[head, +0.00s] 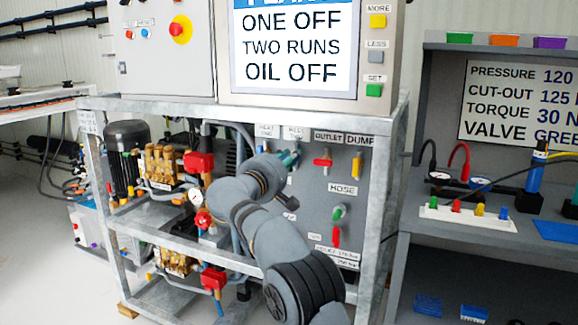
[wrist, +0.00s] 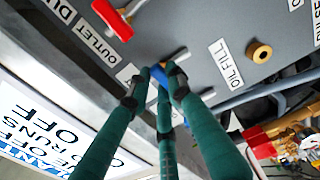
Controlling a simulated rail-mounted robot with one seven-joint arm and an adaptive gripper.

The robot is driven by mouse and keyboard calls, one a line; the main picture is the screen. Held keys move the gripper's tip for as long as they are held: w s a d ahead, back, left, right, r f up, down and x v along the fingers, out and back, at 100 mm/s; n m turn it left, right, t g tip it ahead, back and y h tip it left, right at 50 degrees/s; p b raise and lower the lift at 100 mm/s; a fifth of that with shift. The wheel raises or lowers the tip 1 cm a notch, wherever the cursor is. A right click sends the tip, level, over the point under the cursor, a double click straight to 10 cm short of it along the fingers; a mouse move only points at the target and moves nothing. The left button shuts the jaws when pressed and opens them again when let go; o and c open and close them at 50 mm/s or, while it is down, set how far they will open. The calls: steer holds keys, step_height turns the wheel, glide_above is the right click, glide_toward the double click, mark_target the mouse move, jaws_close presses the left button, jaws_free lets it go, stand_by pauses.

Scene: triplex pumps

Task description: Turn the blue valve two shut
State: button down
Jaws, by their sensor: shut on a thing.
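The blue valve handle (wrist: 158,74) shows in the wrist view between the tips of my gripper (wrist: 156,85). Its teal fingers with dark tips are shut on the handle, which is largely covered. How far the handle is turned I cannot tell. A tan metal piece (wrist: 174,55) shows beside the handle, and a partly covered white label lies to its left. In the head view my gripper (head: 290,158) is at the grey panel (head: 310,205), under the small labels left of OUTLET; it hides most of the blue valve there.
A red-handled valve (head: 323,162) under OUTLET and a yellow one (head: 356,163) under DUMP sit right of my gripper. Green (head: 339,212) and red (head: 336,236) handles are lower. The frame post (head: 388,210) edges the panel. A brass oil-fill fitting (wrist: 258,52) is near.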

steer(key=shift+m+b, duration=0.3)
steer(key=shift+m, duration=0.2)
steer(key=c, duration=1.6)
jaws_free()
steer(key=shift+o, duration=0.2)
steer(key=v, duration=1.2)
steer(key=x, duration=1.2)
